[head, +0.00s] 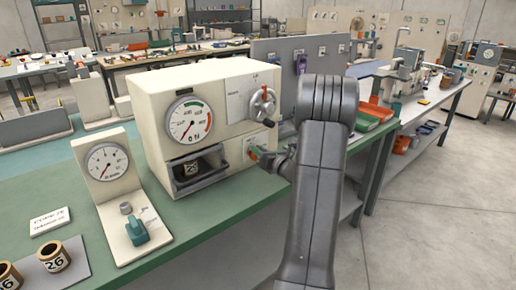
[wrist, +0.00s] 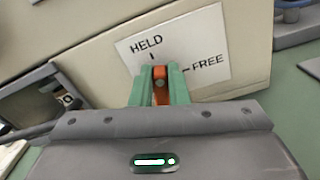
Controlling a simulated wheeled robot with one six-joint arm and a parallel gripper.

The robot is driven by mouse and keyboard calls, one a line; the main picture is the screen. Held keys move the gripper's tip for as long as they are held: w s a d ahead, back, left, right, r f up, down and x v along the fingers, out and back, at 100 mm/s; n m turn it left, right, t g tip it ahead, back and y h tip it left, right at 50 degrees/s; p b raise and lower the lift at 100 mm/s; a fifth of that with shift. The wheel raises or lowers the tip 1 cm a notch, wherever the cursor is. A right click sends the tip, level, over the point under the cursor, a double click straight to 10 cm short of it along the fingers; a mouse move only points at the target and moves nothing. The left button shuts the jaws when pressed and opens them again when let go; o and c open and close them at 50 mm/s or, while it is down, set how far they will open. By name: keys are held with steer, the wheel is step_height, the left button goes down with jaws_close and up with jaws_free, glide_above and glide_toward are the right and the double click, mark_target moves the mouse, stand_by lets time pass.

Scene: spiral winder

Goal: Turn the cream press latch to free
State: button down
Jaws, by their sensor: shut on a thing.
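The cream press (head: 200,75) stands on the green bench, with a dial and an open slot holding a cup marked 26 (head: 193,168). The label (wrist: 215,52) behind reads HELD above and FREE to the right, each with a tick. The latch stands near the HELD tick, though the fingers hide much of it. In the head view my gripper (head: 264,154) reaches the press from the right.
A handwheel (head: 263,103) sits above the latch on the same face. A cream gauge stand (head: 106,165) with a teal knob is left of the press. Cups marked 26 (head: 53,257) lie at front left. Open floor lies to the right.

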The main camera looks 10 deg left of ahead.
steer(key=m+p, duration=0.1)
steer(key=m, duration=0.1)
steer(key=m+p, duration=0.1)
steer(key=shift+w+d+m+p, duration=0.2)
steer(key=shift+m+p, duration=0.1)
steer(key=shift+m, duration=0.1)
steer(key=m+p, duration=0.2)
steer(key=m, duration=0.1)
steer(key=shift+w+d+f+m, duration=0.1)
steer(key=shift+w+f+m, duration=0.1)
steer(key=shift+m, duration=0.1)
steer(key=m+p, duration=0.2)
steer(key=m, duration=0.1)
steer(key=shift+w+d+f+m+p, duration=0.1)
steer(key=shift+f+m+p, duration=0.2)
steer(key=shift+p, duration=0.1)
steer(key=shift+f+m+p, duration=0.2)
steer(key=shift+m+p, duration=0.25)
steer(key=shift+m, duration=0.45)
steer(key=shift+f+m+p, duration=0.2)
steer(key=shift+m+p, duration=0.25)
steer(key=shift+m, duration=0.45)
steer(key=c, duration=1.4)
jaws_free()
steer(key=shift+d, duration=0.1)
steer(key=b+v, duration=0.2)
steer(key=v, duration=1.1)
steer(key=shift+s+d, duration=0.25)
